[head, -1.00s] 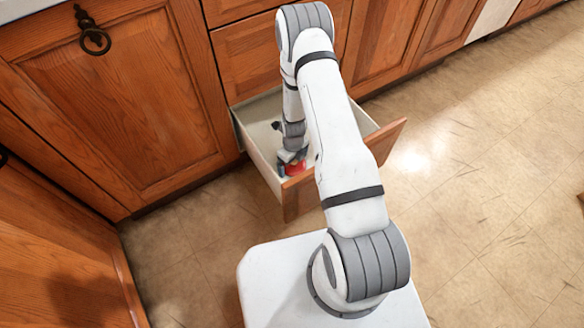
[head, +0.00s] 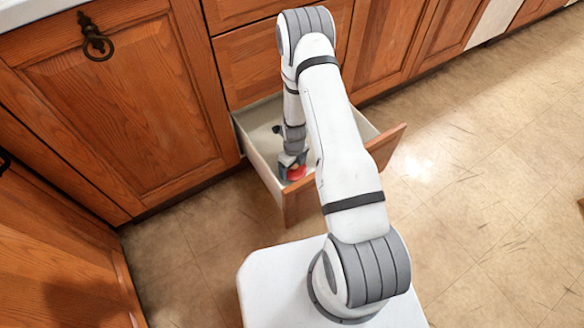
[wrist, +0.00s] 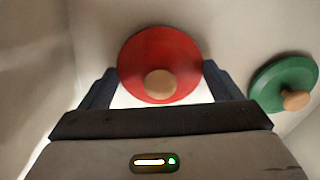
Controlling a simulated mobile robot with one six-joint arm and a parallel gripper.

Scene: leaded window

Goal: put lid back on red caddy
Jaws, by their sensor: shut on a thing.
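The red lid (wrist: 160,52), round with a light wooden knob (wrist: 160,84), sits between the two dark fingers of my gripper (wrist: 160,72) in the wrist view. The fingers are shut on its opposite sides. In the head view the red lid (head: 297,173) shows as a small red patch at my gripper (head: 292,163), low inside the open drawer (head: 302,199), near its front panel. The red caddy's body cannot be told apart; whether the lid rests on it is hidden.
A green lid (wrist: 284,80) with a wooden knob lies right of my gripper in the wrist view. A small dark thing (head: 277,128) lies farther back in the drawer. The drawer walls are close around my gripper. The tiled floor (head: 480,200) to the right is clear.

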